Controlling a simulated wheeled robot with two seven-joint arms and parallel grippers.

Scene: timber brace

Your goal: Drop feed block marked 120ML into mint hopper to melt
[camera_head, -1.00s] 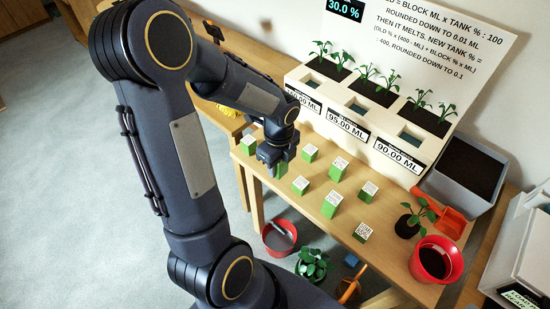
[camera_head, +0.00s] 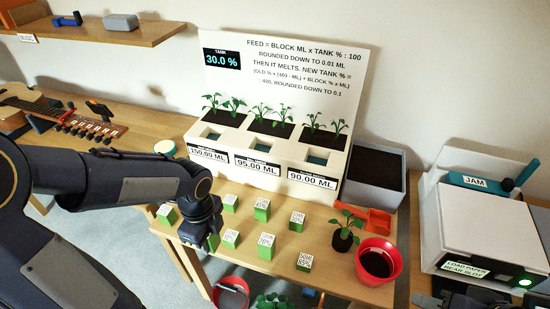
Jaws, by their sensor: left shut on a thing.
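My left gripper (camera_head: 209,238) is shut on a green feed block (camera_head: 213,243) at the left part of the low table. The block's top marking is hidden under the gripper, and I cannot tell whether it is clear of the table. Several other green blocks with white marked tops stand to its right, such as one block (camera_head: 266,244) and another (camera_head: 304,261). Their markings are too small to read surely. The white planter (camera_head: 262,155) behind has three square openings with plants, above labels 150.00, 95.00 and 90.00 ML. I cannot tell which hopper is mint. My right gripper is not in view.
A board (camera_head: 290,60) shows the feed rule and TANK 30.0 %. A potted seedling (camera_head: 346,235), red pot (camera_head: 378,262) and orange scoop (camera_head: 375,222) occupy the table's right end. A grey bin (camera_head: 374,178) and printer (camera_head: 490,230) stand further right. A guitar (camera_head: 60,112) lies left.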

